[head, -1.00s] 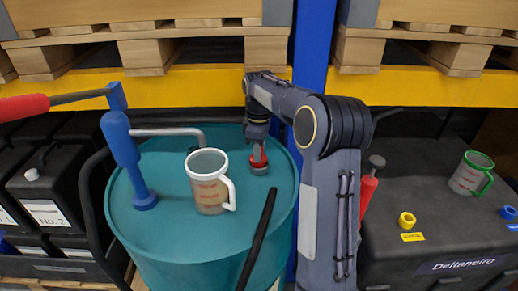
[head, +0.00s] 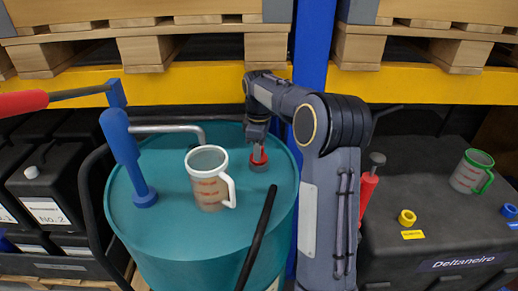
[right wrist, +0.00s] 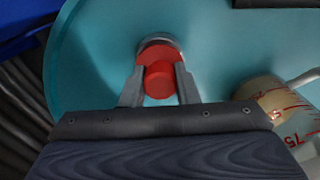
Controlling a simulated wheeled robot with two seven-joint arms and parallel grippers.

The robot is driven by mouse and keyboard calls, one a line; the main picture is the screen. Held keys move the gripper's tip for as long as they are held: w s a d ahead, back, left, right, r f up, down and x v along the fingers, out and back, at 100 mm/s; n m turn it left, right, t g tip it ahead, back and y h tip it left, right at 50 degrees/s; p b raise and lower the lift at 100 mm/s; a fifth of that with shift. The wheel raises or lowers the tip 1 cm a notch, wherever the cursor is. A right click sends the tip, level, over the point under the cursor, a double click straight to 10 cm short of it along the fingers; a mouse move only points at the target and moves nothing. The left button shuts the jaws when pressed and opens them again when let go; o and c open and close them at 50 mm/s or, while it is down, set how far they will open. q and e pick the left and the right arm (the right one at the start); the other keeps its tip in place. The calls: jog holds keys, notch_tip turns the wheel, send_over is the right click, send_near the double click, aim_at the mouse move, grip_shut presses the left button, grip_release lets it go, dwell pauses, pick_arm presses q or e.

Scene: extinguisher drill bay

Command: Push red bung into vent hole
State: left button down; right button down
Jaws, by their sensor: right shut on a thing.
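The red bung (head: 258,161) is between the fingers of my right gripper (head: 258,151), low over the top of the teal drum (head: 172,228), near its right rim. A grey ring (head: 259,168), which looks like the vent hole's collar, shows just below the bung. In the right wrist view, both fingers are shut on the red bung (right wrist: 158,82), and the grey ring (right wrist: 160,38) shows behind it. The bung hides the hole, so I cannot tell whether it is in it. My left gripper is not in view.
A measuring jug (head: 209,178) stands on the drum left of my right gripper. A blue pump (head: 125,155) stands at the drum's left, and a black hose (head: 260,235) crosses the drum's front right. A blue rack post (head: 314,60) rises behind my right arm.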

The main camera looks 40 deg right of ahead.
jog(key=shift+f, duration=0.45)
jog(key=c, duration=1)
grip_release()
jog(key=shift+c, duration=0.2)
jog(key=shift+r, duration=0.1)
jog(key=shift+r+p, duration=3.3)
jog(key=shift+r, duration=1.15)
